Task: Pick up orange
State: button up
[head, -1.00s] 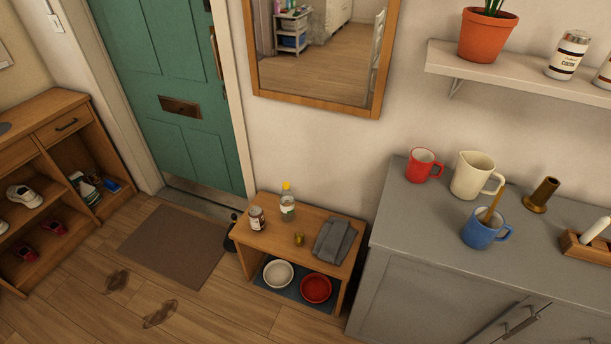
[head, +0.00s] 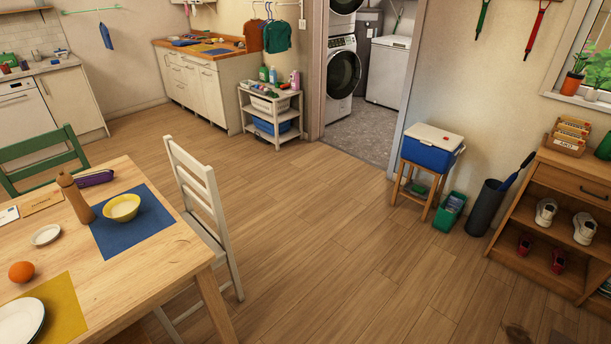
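An orange (head: 21,272) sits on the wooden dining table (head: 105,285) at the left edge of the head view. It lies on bare wood, above the yellow placemat (head: 62,308) in the picture. A white plate (head: 20,322) on that mat is close below it, and a small white saucer (head: 46,235) is above it. The orange looks free on all sides. My gripper does not show in the head view.
A white chair (head: 205,195) stands at the table's right side, and a green chair (head: 40,160) behind it. A pepper mill (head: 76,196) and yellow bowl (head: 121,207) are on the table. Open wooden floor (head: 310,250) stretches to the right, up to the shoe shelf (head: 555,220).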

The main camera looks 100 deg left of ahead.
aim_at(20, 272)
jog(key=u, duration=4.45)
